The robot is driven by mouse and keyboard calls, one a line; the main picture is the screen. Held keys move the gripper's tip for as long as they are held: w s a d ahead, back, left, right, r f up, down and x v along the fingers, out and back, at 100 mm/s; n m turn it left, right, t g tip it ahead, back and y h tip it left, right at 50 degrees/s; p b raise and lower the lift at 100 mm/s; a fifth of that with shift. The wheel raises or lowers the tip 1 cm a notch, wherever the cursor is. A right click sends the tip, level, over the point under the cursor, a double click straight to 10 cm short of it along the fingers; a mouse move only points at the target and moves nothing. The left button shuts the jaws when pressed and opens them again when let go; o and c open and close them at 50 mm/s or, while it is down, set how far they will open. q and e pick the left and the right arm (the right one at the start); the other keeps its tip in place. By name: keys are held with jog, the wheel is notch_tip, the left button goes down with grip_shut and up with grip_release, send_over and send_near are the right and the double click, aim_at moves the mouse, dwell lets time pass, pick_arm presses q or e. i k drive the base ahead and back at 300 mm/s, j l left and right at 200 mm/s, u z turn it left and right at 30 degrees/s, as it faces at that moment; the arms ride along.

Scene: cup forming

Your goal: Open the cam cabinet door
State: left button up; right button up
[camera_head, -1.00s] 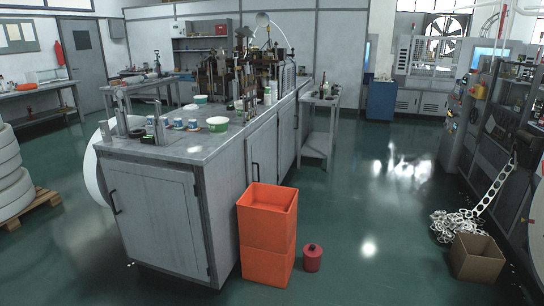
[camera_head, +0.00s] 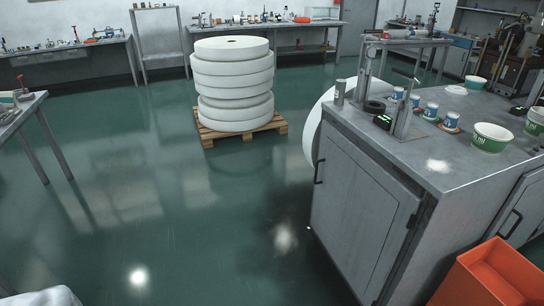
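The grey cabinet (camera_head: 425,160) stands at the right in the head view. Its front door (camera_head: 358,205) is shut, with a dark vertical handle (camera_head: 318,172) at its left edge and a hinge at its upper right. A second door with a dark handle (camera_head: 511,224) shows on the cabinet's right side. I cannot tell from the picture which one is the cam cabinet door. Neither of my grippers is in view. A pale piece at the bottom left corner may be part of my own body.
An orange bin (camera_head: 490,275) stands by the cabinet's near right corner. White rolls (camera_head: 232,85) are stacked on a wooden pallet (camera_head: 240,134) farther back. Paper cups (camera_head: 492,137) and small tools stand on the cabinet top. The green floor left of the cabinet is clear.

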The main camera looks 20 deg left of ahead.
aim_at(363, 215)
jog(key=i+j+u, duration=0.1)
jog(key=i+u, duration=0.45)
jog(key=i, duration=0.3)
